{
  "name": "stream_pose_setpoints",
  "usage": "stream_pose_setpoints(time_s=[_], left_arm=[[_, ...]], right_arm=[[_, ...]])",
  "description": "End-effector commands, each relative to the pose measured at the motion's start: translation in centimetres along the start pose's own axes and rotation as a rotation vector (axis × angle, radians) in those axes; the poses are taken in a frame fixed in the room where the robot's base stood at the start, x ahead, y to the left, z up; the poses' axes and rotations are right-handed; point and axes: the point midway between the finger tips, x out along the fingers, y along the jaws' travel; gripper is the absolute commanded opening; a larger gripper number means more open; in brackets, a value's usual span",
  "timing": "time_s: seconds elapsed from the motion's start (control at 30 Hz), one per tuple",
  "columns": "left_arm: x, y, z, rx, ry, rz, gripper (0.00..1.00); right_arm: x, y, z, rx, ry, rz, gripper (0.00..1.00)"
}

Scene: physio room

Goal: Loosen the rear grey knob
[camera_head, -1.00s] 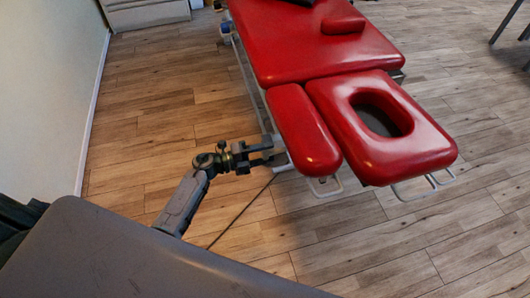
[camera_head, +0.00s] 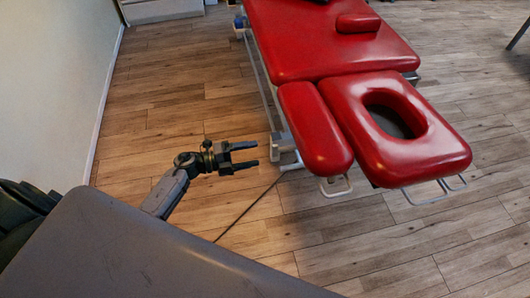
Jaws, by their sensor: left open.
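My left gripper (camera_head: 253,155) is open and empty. It hovers over the floor, left of the red treatment table (camera_head: 330,45), with its two fingers pointing right toward the table's white frame (camera_head: 282,141). A gap of bare floor shows between the fingertips and the frame. I cannot make out a grey knob; it may be hidden under the padding or too small to tell. The table's red armrest pad (camera_head: 315,130) and the headrest with an oval hole (camera_head: 432,150) are just right of the gripper. My right gripper is not in view.
A dark grey surface (camera_head: 150,255) fills the lower left. A thin dark cable (camera_head: 247,209) runs along the wooden floor below the gripper. A pale wall (camera_head: 50,90) stands at the left, with a white cabinet (camera_head: 160,10) at the back. The floor left of the table is clear.

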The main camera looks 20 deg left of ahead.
Motion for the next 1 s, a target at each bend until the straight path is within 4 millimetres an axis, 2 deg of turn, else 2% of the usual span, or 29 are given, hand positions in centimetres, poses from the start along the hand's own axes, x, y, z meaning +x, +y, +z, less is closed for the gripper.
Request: stream_pose_setpoints(time_s=[0.1,0.23,0.8,0.9,1.0], left_arm=[[-1.8,0.1,0.0,0.001,0.0,0.002,0.71],[-2.7,0.1,0.0,0.0,0.0,0.0,0.71],[-2.9,0.0,0.0,-0.001,-0.002,-0.001,0.71],[-3.0,0.4,0.5,-0.04,-0.048,-0.016,0.71],[-3.7,1.9,1.8,-0.155,-0.189,-0.052,0.71]], right_arm=[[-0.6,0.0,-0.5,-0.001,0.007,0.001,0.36],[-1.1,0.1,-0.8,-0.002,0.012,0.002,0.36],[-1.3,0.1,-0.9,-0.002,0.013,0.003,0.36],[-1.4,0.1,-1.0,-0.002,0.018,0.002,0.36],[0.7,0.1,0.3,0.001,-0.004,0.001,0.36]])
